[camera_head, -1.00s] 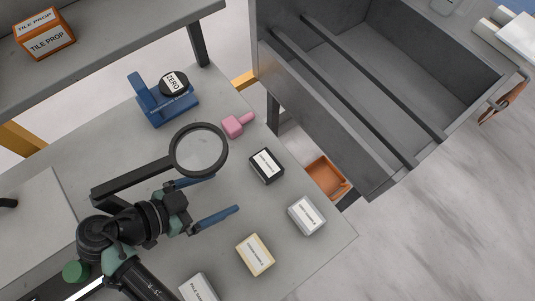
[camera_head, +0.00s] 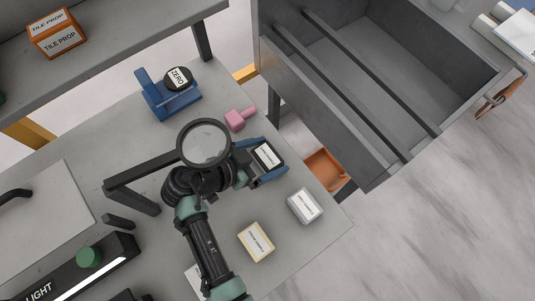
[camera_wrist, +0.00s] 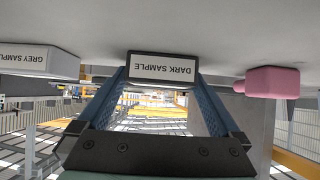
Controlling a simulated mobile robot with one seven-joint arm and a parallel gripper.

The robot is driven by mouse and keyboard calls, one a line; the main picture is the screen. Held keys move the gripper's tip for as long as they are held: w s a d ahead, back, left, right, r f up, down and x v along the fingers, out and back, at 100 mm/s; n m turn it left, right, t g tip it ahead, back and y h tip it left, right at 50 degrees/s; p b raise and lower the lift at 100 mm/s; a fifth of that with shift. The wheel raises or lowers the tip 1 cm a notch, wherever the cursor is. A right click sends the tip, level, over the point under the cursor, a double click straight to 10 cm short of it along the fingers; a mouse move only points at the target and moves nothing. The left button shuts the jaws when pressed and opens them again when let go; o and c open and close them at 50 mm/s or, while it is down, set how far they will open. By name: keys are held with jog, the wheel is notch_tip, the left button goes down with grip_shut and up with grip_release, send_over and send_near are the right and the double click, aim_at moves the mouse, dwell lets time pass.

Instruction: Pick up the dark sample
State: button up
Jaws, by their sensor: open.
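The dark sample (camera_head: 267,156) is a small black block with a white label, lying on the grey slab. In the wrist view the dark sample (camera_wrist: 162,67) shows its "DARK SAMPLE" label upside down, between the far ends of my blue fingers. My gripper (camera_head: 266,160) is open, with one finger on each side of the block; it also shows in the wrist view (camera_wrist: 162,80). I cannot tell whether either finger touches the block.
A grey sample (camera_head: 305,205) and a yellow-edged sample (camera_head: 256,242) lie nearby. A pink object (camera_head: 239,119) is close behind my gripper. A blue stand (camera_head: 168,103) with a ZERO disc, a magnifier ring (camera_head: 204,142) and an open grey drawer (camera_head: 370,80) surround the area.

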jog(key=c, duration=1.4)
jog(key=shift+r, duration=0.1)
